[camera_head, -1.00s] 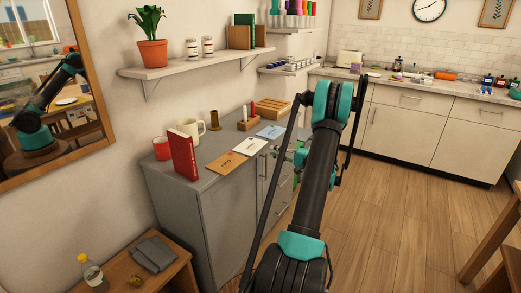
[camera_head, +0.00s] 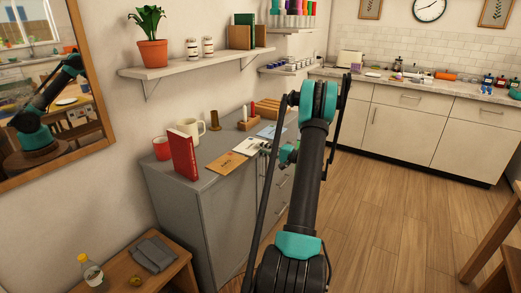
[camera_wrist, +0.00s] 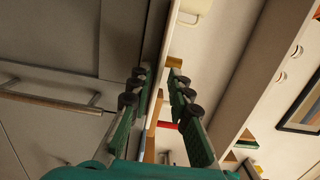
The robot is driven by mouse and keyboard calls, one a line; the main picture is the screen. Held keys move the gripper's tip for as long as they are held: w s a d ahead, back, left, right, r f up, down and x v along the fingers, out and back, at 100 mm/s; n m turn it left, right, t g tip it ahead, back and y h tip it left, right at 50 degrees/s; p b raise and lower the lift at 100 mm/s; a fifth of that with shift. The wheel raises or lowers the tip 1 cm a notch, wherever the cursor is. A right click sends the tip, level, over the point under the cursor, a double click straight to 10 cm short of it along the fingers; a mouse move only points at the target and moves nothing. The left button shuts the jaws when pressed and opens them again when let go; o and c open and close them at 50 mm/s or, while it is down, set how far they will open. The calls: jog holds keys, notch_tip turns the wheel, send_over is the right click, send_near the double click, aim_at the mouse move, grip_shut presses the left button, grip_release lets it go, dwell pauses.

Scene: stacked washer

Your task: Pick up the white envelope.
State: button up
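The white envelope (camera_head: 246,147) lies flat on top of the grey cabinet, near its front edge, between a brown envelope (camera_head: 227,163) and a light blue one (camera_head: 270,131). My gripper (camera_head: 267,150) is at the cabinet's front edge, just right of the white envelope; its fingertips are small and partly hidden there. In the wrist view my gripper (camera_wrist: 158,85) is open, its two fingers apart with the cabinet's edge showing between them. I cannot make out the white envelope clearly in that view, nor whether a finger touches it.
The grey cabinet (camera_head: 176,196) also bears a red book (camera_head: 184,157), a cream mug (camera_head: 191,130), a red mug (camera_head: 161,149) and a wooden holder. A shelf (camera_head: 190,65) hangs above. Cabinet handles (camera_wrist: 45,102) jut out near my gripper.

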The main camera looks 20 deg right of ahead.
jog(key=shift+c, duration=1.2)
grip_shut()
jog(key=shift+r, duration=0.1)
notch_tip(320, 180, up, 2)
jog(key=shift+r, duration=0.15)
jog(key=s+d+r, duration=0.5)
jog(key=s+d, duration=0.4)
jog(key=s, duration=0.1)
jog(key=shift+s+d, duration=0.15)
jog(key=shift+d, duration=0.1)
